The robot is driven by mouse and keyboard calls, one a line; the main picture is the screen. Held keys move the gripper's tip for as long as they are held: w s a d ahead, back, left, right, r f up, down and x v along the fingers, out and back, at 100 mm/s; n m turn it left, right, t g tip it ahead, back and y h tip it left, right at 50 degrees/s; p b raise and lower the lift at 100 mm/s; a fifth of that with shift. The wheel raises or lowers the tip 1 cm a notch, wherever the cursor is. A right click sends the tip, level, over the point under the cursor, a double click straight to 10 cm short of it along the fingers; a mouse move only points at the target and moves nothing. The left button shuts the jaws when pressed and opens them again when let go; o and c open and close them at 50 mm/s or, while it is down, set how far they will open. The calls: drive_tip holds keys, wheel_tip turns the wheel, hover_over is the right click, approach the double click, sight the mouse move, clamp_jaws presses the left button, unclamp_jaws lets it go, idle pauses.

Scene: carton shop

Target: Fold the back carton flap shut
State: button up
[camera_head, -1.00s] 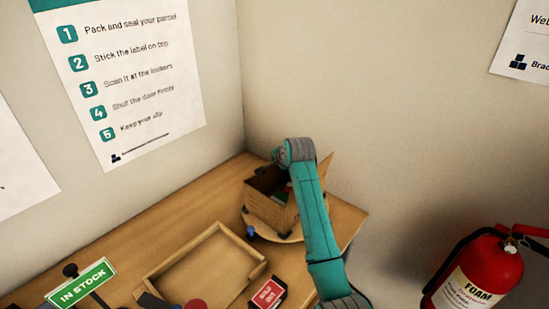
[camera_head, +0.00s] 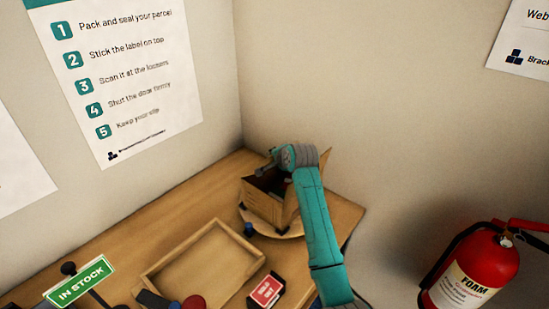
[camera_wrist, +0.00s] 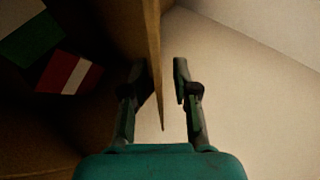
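The open carton (camera_head: 262,206) stands on a round wooden base on the table, near the corner of the walls. One flap (camera_head: 320,168) sticks up on its right side. My gripper (camera_head: 262,170) is over the far side of the carton. In the wrist view my gripper (camera_wrist: 159,80) has its fingers apart, with an upright cardboard panel (camera_wrist: 152,45) edge-on between them. It seems to be the back flap; a gap shows on the right, and contact on the left is unclear. Red-and-white and green items (camera_wrist: 68,74) lie inside the dark carton.
A green IN STOCK sign (camera_head: 80,281) is at the lower left. Walls stand close behind the carton. A fire extinguisher (camera_head: 475,278) is at right.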

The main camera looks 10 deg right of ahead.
drive_tip(key=v, duration=1.2)
drive_tip(key=shift+f, duration=0.1)
